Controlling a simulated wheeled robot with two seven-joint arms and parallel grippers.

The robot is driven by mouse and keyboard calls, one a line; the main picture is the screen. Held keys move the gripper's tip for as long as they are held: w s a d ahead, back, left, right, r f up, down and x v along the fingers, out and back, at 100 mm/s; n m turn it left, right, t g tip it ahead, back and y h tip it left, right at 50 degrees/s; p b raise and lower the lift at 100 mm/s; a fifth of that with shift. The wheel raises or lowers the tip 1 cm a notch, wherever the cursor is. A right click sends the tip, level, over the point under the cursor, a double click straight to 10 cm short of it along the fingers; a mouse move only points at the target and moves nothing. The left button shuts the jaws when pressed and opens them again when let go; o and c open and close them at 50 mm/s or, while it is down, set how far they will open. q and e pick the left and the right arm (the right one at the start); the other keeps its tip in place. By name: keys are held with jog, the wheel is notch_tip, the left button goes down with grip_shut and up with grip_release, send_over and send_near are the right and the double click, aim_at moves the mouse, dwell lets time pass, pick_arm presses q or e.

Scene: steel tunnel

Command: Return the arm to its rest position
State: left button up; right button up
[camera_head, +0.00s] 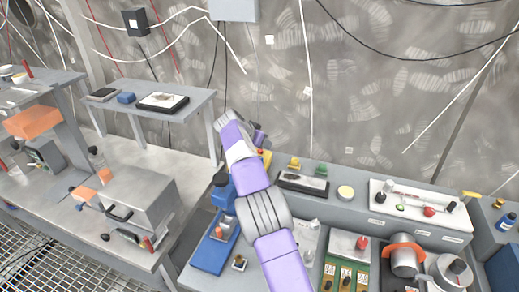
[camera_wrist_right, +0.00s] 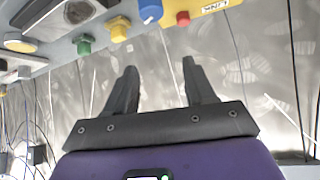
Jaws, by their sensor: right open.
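My right arm reaches from the bottom of the head view over the grey workbench (camera_head: 340,213) toward the back wall. Its purple and grey links hide most of its gripper there. In the right wrist view my right gripper (camera_wrist_right: 160,66) is open, with two dark fingers spread and nothing between them. The patterned wall lies behind the fingers. A yellow box with a red button (camera_wrist_right: 183,18) and a blue knob (camera_wrist_right: 150,11) show just beyond the fingertips, apart from them as far as I can tell. My left gripper is not in view.
A steel box (camera_head: 128,200) stands on the left bench. Cables hang along the wall; the air above the bench is open.

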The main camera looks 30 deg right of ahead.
jog(key=shift+r, duration=1.05)
jog(key=shift+p, duration=0.3)
